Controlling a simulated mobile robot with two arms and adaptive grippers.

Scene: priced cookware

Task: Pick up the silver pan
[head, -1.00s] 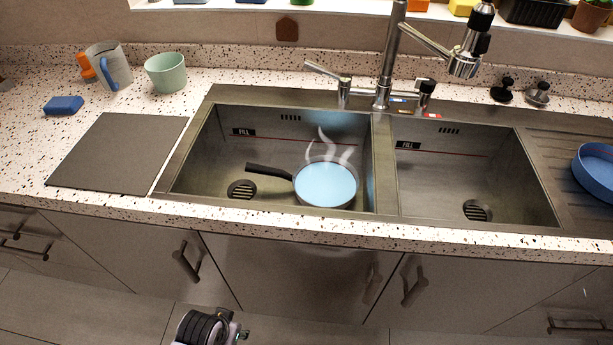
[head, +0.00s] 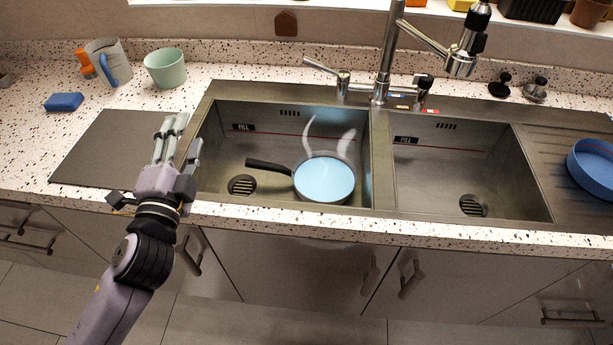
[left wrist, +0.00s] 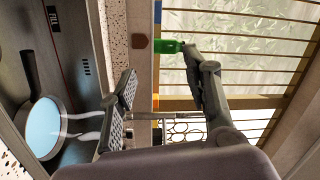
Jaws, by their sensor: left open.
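The silver pan (head: 324,179) sits in the left sink basin (head: 235,128). It holds light blue liquid, and white steam rises from it. Its black handle (head: 268,166) points left. My left gripper (head: 182,136) is open and empty, above the counter edge and dark board, left of the basin and apart from the pan. In the left wrist view the pan (left wrist: 43,128) shows at the left, with its handle upward; the gripper's fingers (left wrist: 160,98) are spread apart with nothing between them. My right gripper is not in view.
A tall faucet (head: 386,60) stands behind the divider between the basins. The right basin (head: 465,165) is empty. A blue bowl (head: 592,167) is at the far right. A green cup (head: 165,70), a jug (head: 108,62) and a blue sponge (head: 64,102) stand at the back left.

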